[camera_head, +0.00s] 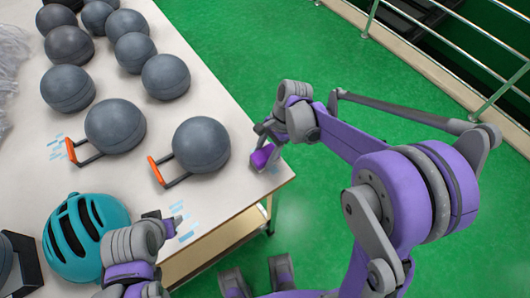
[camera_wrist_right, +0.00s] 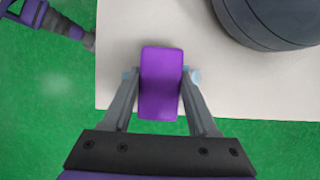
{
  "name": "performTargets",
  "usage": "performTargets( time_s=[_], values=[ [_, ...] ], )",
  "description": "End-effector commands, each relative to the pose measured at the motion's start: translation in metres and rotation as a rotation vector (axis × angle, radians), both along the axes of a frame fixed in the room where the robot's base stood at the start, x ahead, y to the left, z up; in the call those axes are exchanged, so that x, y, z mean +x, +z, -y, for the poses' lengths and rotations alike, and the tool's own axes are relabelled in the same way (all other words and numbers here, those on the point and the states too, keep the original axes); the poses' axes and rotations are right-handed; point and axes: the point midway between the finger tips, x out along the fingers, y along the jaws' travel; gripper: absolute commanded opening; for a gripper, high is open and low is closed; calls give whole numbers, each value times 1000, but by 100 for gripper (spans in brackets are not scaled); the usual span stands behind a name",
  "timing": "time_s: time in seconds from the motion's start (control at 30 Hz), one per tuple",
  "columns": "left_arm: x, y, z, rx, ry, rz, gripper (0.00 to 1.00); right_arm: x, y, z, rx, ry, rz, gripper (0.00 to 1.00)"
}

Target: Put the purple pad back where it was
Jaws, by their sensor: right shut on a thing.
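The purple pad (camera_head: 262,156) is between the fingers of my right gripper (camera_head: 266,160), near the right corner of the white table. In the right wrist view the pad (camera_wrist_right: 161,84) is a rounded rectangle, with one finger of the gripper (camera_wrist_right: 160,76) pressed against each long side. The table's edge passes beneath the pad there. I cannot tell whether the pad touches the tabletop. My left gripper (camera_head: 168,222) is near the front edge of the table, right of the teal helmet; its finger opening is unclear.
The white table (camera_head: 226,106) holds several dark grey balls. Two balls, a near one (camera_head: 201,145) and another (camera_head: 115,126), have orange-tipped handles beside them. A teal vented helmet (camera_head: 85,238) sits at the front left. Pale blue marks lie on the table. Green floor (camera_head: 290,60) surrounds it.

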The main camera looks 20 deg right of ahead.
Motion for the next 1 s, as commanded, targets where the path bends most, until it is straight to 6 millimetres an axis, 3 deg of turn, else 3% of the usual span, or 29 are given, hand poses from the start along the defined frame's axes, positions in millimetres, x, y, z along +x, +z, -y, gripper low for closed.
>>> performTargets(
  time_s=[0.27,0.3,0.47,0.8,1.0],
  values=[
    [-1,-3,0,0,0,-1,50,0,-3,0,0,0,0,15],
    [-1,-3,0,0,0,-1,50,0,-3,0,0,0,0,63],
    [0,-3,0,0,0,-1,50,0,-3,0,0,0,0,90],
    [0,-1,0,0,0,0,50,0,0,0,0,0,0,90],
    [1,3,0,0,0,1,50,3,23,9,-1,-2,0,90]
  ],
)
